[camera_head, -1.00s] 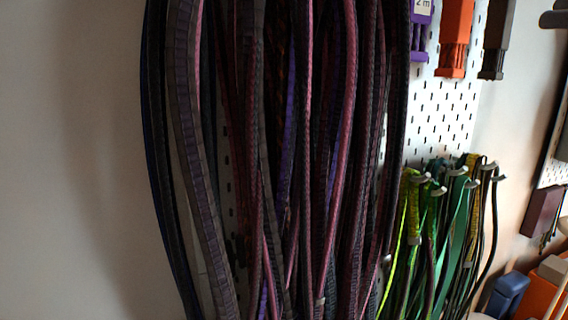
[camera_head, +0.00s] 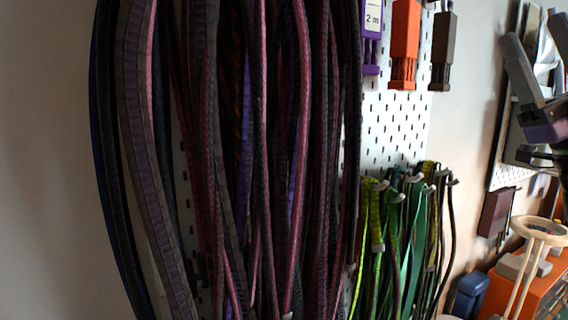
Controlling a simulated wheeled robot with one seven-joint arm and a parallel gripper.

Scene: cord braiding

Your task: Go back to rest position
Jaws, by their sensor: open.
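My gripper (camera_head: 537,36) shows at the right edge of the head view, partly cut off by the frame. It has grey fingers pointing up and a dark body with a purple part. The fingers stand apart, and I see nothing held between them. It is well to the right of the hanging cords and in front of the wall at the right.
Long dark, purple and pink braided cords (camera_head: 262,150) hang at the centre. Green and yellow cords (camera_head: 410,230) hang on pegboard hooks. Purple (camera_head: 371,30), orange (camera_head: 405,40) and brown (camera_head: 442,50) holders sit above. A pale ring-topped stand (camera_head: 540,232) is lower right. The left wall is bare.

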